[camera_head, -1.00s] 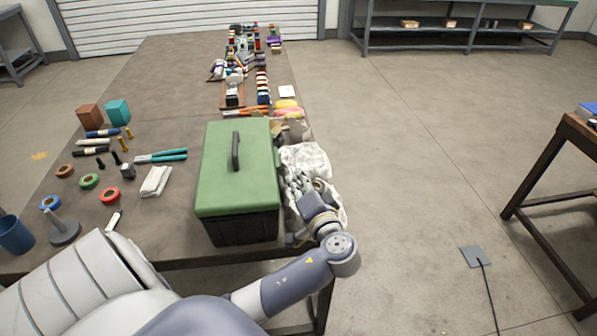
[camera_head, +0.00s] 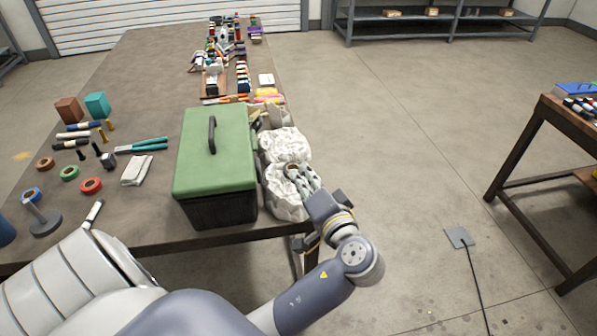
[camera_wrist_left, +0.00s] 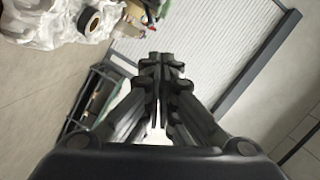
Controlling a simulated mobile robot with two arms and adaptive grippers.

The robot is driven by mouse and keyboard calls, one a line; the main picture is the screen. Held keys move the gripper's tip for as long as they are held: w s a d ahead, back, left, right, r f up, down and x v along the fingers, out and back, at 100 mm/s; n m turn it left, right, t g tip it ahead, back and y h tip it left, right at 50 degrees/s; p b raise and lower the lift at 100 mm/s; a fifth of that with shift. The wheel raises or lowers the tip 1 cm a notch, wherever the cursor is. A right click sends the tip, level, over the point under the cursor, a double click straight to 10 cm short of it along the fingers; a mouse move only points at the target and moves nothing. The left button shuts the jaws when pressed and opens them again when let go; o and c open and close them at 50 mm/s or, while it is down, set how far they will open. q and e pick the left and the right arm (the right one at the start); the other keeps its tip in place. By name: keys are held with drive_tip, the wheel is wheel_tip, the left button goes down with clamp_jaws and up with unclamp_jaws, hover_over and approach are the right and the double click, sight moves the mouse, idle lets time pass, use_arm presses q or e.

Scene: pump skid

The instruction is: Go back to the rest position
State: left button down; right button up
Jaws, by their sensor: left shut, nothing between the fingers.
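My left gripper (camera_head: 308,180) is at the right edge of the workbench (camera_head: 150,200), in front of crumpled white rags (camera_head: 285,143) beside the green toolbox. In the left wrist view its fingers (camera_wrist_left: 160,80) are closed together with nothing between them. The rags also show in the left wrist view (camera_wrist_left: 40,22), at the upper left, with a dark tape roll (camera_wrist_left: 88,20) on them. My left forearm crosses the bottom of the head view. My right gripper is not in view.
A green toolbox (camera_head: 215,150) stands at the bench's right side. Tape rolls, pliers (camera_head: 142,146) and a folded cloth (camera_head: 137,171) lie left of it. Another table (camera_head: 560,115) stands at the right edge.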

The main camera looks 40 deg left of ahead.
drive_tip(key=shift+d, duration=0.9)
